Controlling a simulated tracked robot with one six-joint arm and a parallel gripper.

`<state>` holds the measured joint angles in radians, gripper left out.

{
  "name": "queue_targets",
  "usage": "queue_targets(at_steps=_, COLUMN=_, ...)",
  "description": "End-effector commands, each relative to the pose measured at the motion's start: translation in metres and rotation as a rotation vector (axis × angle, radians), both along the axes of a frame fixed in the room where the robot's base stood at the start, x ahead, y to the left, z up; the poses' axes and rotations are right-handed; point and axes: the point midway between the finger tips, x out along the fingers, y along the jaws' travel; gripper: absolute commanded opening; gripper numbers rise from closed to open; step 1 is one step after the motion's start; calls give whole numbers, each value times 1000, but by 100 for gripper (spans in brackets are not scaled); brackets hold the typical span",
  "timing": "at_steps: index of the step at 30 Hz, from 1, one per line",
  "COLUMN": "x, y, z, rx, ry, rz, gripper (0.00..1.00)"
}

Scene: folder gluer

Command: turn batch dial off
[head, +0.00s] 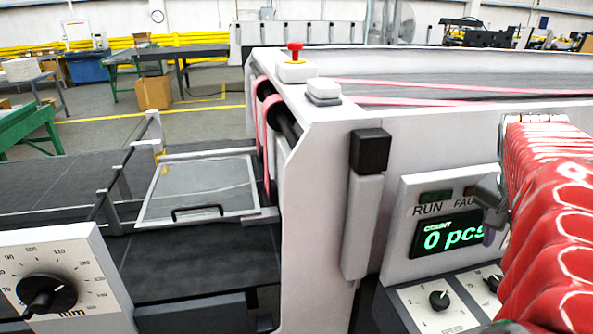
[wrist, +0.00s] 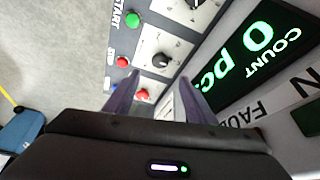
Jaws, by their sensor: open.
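Two black dials sit on the sloped white control panel below the count display. The left dial (head: 438,300) and the right dial (head: 493,283) both show in the head view; I cannot read which is the batch dial. In the wrist view one dial (wrist: 162,60) lies just beyond and between my fingertips, apparently untouched; the other dial (wrist: 195,3) is cut by the top edge. My gripper (wrist: 160,84) is open and empty, with purple fingers on either side. In the head view my gripper (head: 490,205) is in front of the display's right end, partly hidden by my red arm sleeve.
A green START button (wrist: 133,20), a red button (wrist: 123,62) and another red button (wrist: 141,95) lie close to my fingers. The count display (head: 447,237) reads 0 pcs. A large mm dial (head: 46,294) stands at lower left. A red emergency button (head: 295,50) tops the machine.

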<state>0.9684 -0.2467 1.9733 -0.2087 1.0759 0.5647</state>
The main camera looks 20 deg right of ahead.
Motion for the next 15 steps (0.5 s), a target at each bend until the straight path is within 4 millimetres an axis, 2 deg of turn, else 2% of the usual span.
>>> queue_targets(at_steps=15, x=2, y=-30, z=-74, rx=3, ry=3, rz=-2, gripper=50)
